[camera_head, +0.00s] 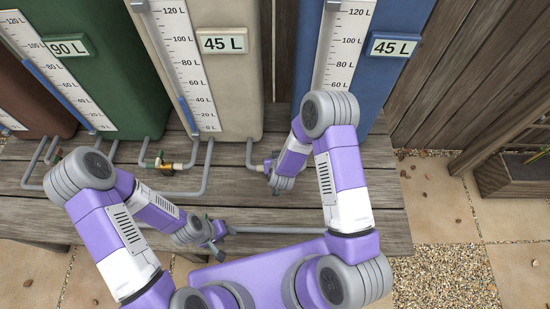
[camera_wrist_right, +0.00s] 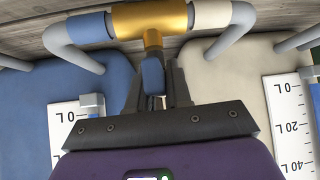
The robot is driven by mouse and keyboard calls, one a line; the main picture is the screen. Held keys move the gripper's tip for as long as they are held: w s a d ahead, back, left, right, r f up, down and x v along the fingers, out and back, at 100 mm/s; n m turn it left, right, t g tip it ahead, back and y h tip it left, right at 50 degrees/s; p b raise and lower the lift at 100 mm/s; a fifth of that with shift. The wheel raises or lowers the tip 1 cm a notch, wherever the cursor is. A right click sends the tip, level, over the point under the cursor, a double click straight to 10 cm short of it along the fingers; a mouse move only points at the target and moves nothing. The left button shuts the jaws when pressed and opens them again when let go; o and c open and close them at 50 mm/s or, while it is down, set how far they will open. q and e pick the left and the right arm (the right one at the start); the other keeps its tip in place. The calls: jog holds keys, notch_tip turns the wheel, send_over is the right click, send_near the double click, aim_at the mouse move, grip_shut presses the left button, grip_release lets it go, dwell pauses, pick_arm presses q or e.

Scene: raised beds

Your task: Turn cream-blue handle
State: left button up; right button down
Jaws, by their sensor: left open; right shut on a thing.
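The cream-blue handle is a small blue lever (camera_wrist_right: 152,76) under a brass valve body (camera_wrist_right: 150,18) in the right wrist view. The valve has a blue band on one side and a cream band on the other. My right gripper (camera_wrist_right: 156,84) is shut on the lever, a finger on each side. In the head view my right gripper (camera_head: 270,168) is at the pipe between the cream tank (camera_head: 225,75) and the blue tank (camera_head: 375,75), mostly covering the valve. My left gripper (camera_head: 216,238) is open and empty at the front edge of the planks.
Another valve (camera_head: 162,164) with an orange and green pipe section sits between the green tank (camera_head: 120,70) and the cream tank. Grey pipes (camera_head: 205,165) run low before the tanks. Wooden planks (camera_head: 370,200) lie beneath. A dark planter (camera_head: 505,175) stands at right.

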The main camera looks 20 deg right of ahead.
jog(key=shift+m+h, duration=0.5)
jog(key=shift+m, duration=0.1)
jog(key=shift+d, duration=0.1)
jog(key=c, duration=1.1)
grip_release()
jog(key=shift+f, duration=0.1)
jog(key=shift+c, duration=0.2)
pick_arm(q)
jog(key=shift+r, duration=0.1)
jog(key=shift+r+p, duration=0.95)
jog(key=shift+p, duration=0.1)
pick_arm(e)
jog(key=v, duration=0.7)
jog(key=shift+r, duration=0.35)
jog(key=shift+s, duration=0.15)
